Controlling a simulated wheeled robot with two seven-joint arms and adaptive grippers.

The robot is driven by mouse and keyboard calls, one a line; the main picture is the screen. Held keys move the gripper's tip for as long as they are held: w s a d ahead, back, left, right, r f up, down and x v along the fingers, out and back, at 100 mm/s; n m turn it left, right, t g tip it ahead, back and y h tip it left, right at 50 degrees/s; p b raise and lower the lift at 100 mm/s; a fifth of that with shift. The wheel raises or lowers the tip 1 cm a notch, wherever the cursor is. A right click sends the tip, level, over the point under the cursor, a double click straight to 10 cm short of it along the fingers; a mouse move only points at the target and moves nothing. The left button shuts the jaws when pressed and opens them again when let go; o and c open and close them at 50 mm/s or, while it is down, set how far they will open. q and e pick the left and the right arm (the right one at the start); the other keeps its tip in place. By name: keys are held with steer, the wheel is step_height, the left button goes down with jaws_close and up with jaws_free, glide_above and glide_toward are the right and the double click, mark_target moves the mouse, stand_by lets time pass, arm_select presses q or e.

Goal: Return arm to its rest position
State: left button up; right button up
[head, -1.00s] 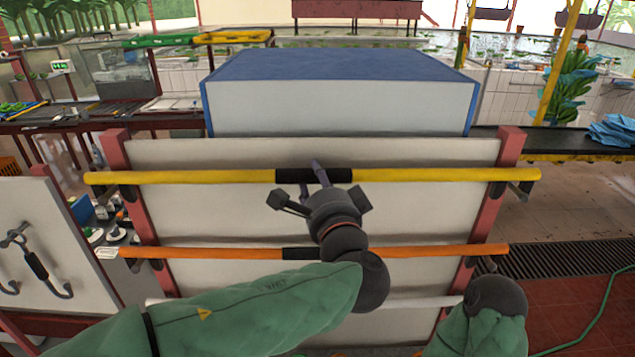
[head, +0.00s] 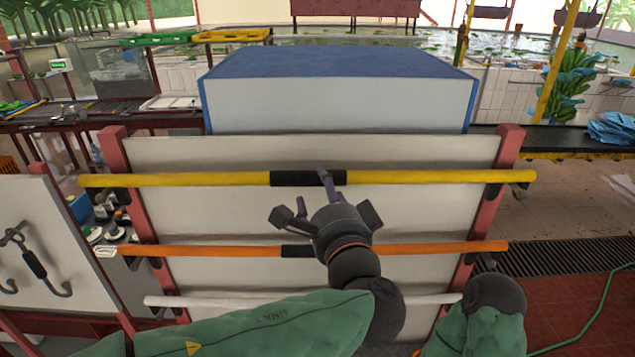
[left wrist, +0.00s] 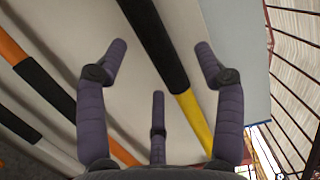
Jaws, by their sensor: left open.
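My left gripper (head: 327,192) is open and empty in front of the rack board, just below the black middle band of the yellow pole (head: 420,178). One purple finger overlaps that band in the head view. In the left wrist view my left gripper (left wrist: 158,75) shows three spread purple fingers with nothing between them. The yellow pole (left wrist: 195,120) and its black band pass beyond them, apparently apart. The yellow pole lies level across the rack's hooks. My right arm shows only at the bottom right of the head view; its gripper is out of sight.
Below the yellow pole, an orange pole (head: 420,247) and a white pole (head: 215,300) hang across the rack, partly behind my left arm. A blue-topped box (head: 340,100) stands behind. A board with a hook tool (head: 35,262) stands at left. Red floor is open at right.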

arm_select(q)
steer(key=v, duration=0.7)
steer(key=w+a+f+g+b, duration=0.1)
steer(key=f+g, duration=0.2)
steer(key=f, duration=0.9)
steer(key=w+a+f+g+h+b, duration=0.15)
steer(key=f+g, duration=0.25)
steer(key=f, duration=0.7)
steer(key=w+a+f+g+y, duration=0.1)
steer(key=f+g, duration=0.2)
steer(key=f, duration=0.9)
steer(key=s+a+f+n+g+h+b, duration=0.2)
steer(key=s+f+n, duration=0.3)
steer(key=f, duration=0.8)
steer(key=s+a+f+n+g+h+b, duration=0.2)
steer(key=s+f+n, duration=0.4)
steer(key=f, duration=0.7)
steer(key=s+a+f+n+g+h+b, duration=0.2)
steer(key=s+a+f+n, duration=0.3)
steer(key=f, duration=0.9)
steer(key=shift+s+a+n+g+h, duration=0.25)
steer(key=shift+n+g+h, duration=0.45)
steer(key=shift+n, duration=0.3)
steer(key=shift+w, duration=0.1)
